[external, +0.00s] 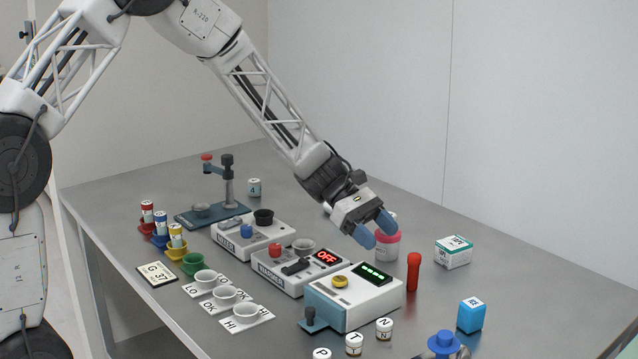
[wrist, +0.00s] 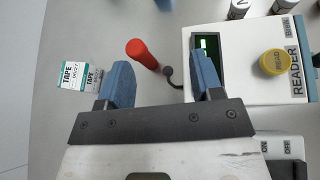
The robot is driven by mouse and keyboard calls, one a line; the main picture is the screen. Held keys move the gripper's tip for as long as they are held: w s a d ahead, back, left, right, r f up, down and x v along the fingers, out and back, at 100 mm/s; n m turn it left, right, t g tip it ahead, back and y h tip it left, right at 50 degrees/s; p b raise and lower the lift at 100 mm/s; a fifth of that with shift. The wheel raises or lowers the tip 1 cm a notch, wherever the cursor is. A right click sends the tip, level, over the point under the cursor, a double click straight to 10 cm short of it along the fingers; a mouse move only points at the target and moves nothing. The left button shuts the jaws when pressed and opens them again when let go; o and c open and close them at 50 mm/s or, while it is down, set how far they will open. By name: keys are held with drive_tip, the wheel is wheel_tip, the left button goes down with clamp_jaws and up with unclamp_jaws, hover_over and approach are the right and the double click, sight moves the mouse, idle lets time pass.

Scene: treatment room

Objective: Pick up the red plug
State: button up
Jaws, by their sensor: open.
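The red plug (external: 413,271) stands upright on the grey table, just right of the white reader box (external: 352,300). In the wrist view the red plug (wrist: 142,53) shows from above as a red stick with a rounded end, ahead of the fingertips and between their lines. My gripper (external: 375,230) is open and empty, with blue fingertips above the table, up and left of the plug in the external view. In the wrist view my gripper (wrist: 162,78) has its fingers spread wide, the right one overlapping the reader's edge. Nothing touches the plug that I can see.
A pink-and-white jar (external: 386,246) is partly hidden behind the fingers. A tape box (external: 453,251) and a blue box (external: 471,315) stand to the right. A short dark cable with a knob (wrist: 168,71) lies between plug and reader. The right of the table is fairly clear.

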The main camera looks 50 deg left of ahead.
drive_tip(key=n+t+h, duration=0.1)
drive_tip(key=n, duration=0.1)
approach(414, 266)
drive_tip(key=shift+w+d+f, duration=0.25)
drive_tip(key=shift+w+f, duration=0.15)
drive_tip(key=shift+w, duration=0.1)
drive_tip(key=shift+w+d+f, duration=0.2)
drive_tip(key=shift+w+f, duration=0.2)
drive_tip(key=shift+w, duration=0.05)
drive_tip(key=shift+x, duration=1.3)
drive_tip(key=shift+d, duration=0.1)
drive_tip(key=shift+x, duration=2.5)
drive_tip(key=shift+s, duration=0.15)
drive_tip(key=c, duration=1)
